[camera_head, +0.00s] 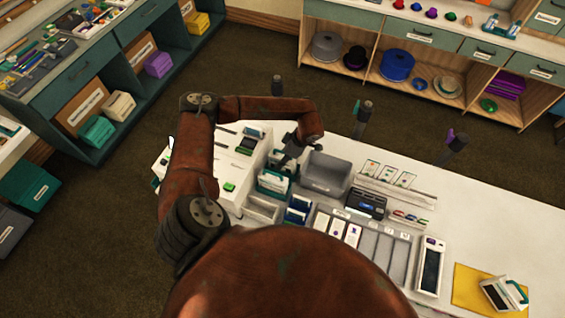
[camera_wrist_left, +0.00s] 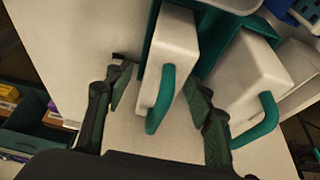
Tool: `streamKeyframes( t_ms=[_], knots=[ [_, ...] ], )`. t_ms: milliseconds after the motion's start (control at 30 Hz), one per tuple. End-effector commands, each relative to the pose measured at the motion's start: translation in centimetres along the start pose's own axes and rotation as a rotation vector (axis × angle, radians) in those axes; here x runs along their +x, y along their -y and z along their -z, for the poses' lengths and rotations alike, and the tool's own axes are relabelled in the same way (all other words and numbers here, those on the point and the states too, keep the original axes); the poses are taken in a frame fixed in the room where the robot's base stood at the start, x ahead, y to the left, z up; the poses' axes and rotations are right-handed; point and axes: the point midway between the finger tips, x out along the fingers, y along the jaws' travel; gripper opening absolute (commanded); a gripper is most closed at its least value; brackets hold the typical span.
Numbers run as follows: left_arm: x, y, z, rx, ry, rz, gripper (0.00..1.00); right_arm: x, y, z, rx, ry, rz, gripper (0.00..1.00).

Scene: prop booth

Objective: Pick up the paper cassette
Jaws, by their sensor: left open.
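A white cassette (camera_wrist_left: 172,45) with a teal handle (camera_wrist_left: 161,100) stands in a teal holder, between the fingers of my left gripper (camera_wrist_left: 158,90) in the left wrist view. The gripper is open, one finger on each side of the handle, with visible gaps. A second white cassette (camera_wrist_left: 260,80) with a teal handle stands to its right. In the head view my left gripper (camera_head: 290,150) is above the teal holder (camera_head: 272,184) on the white counter; the cassettes there are small and partly hidden. My right gripper is out of view.
Beside the holder is a grey bin (camera_head: 325,174). A tray (camera_head: 370,242) with several compartments lies in front. A white box with a teal handle (camera_head: 503,293) is on a yellow mat (camera_head: 470,285) at right. The counter's right part (camera_head: 500,215) is mostly clear.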

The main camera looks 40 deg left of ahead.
Motion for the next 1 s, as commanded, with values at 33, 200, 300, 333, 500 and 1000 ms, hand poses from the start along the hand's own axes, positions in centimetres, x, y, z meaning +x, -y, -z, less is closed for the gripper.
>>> streamKeyframes(
  t_ms=[33, 200, 300, 333, 500, 1000],
  knots=[
    [0.02, -0.01, -0.03, 0.000, 0.000, 0.000, 0.49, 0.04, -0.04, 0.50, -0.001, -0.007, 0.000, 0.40],
    [0.00, -0.01, -0.03, 0.001, 0.000, 0.000, 0.45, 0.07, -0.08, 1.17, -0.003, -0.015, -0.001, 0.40],
    [-0.01, -0.01, -0.02, 0.000, 0.000, 0.000, 0.38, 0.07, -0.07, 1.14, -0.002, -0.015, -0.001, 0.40],
    [-0.01, -0.01, -0.02, 0.000, 0.000, 0.000, 0.36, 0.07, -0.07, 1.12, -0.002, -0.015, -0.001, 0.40],
    [-0.03, -0.01, -0.01, 0.000, 0.000, 0.000, 0.24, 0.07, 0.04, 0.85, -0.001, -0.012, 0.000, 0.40],
    [-0.10, -0.07, 0.00, 0.000, 0.000, -0.001, 0.00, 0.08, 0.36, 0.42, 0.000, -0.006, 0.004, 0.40]
  ],
)
